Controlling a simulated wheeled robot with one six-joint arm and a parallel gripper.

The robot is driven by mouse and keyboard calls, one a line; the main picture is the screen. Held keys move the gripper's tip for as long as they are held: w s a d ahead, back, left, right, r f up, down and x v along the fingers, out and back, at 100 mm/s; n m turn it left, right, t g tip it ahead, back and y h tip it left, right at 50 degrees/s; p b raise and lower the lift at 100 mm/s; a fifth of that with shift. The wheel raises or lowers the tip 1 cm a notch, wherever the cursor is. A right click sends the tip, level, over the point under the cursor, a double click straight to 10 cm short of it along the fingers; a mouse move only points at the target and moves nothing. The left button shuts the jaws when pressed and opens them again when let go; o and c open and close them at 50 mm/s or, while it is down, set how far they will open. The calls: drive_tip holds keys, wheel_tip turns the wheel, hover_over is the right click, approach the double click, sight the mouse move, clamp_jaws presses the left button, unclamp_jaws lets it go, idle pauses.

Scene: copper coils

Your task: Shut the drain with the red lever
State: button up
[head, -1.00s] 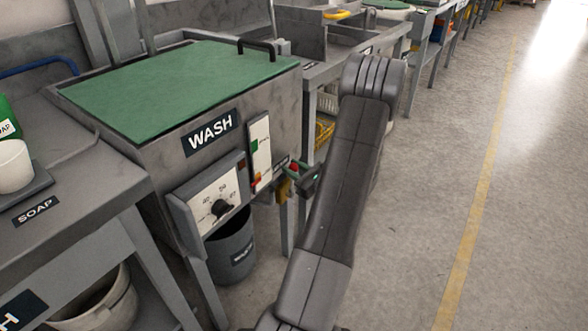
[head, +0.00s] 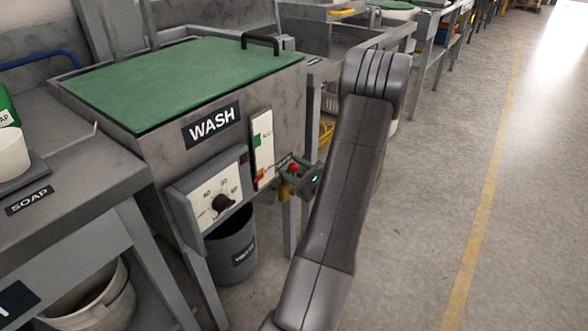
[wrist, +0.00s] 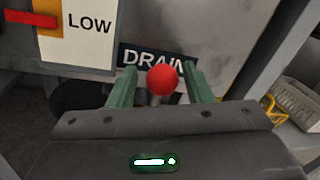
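The WASH tank (head: 150,150) is a grey metal sink with a green lid. The DRAIN label (wrist: 150,60) is on its front, partly hidden by the lever's red ball knob (wrist: 163,80). A gap shows beside the knob, so I see no grip. Most of the lever below the knob is hidden.
A dial panel (head: 212,196) and a level gauge (head: 262,148) with a LOW mark (wrist: 88,24) are on the tank front, left of my gripper. A grey bucket (head: 232,252) stands below. A SOAP bench (head: 75,190) is at left. Open floor (head: 430,200) lies right.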

drive_tip(key=p+v, duration=0.2)
drive_tip(key=v, duration=1.1)
drive_tip(key=shift+s+d+p, duration=0.3)
drive_tip(key=shift+p, duration=0.05)
drive_tip(key=shift+w+a+f, duration=0.1)
drive_tip(key=shift+f, duration=0.05)
drive_tip(key=b+x, duration=0.2)
drive_tip(key=x, duration=1.2)
drive_tip(key=shift+b, duration=0.4)
drive_tip(key=shift+d+p, duration=0.25)
drive_tip(key=shift+p, duration=0.1)
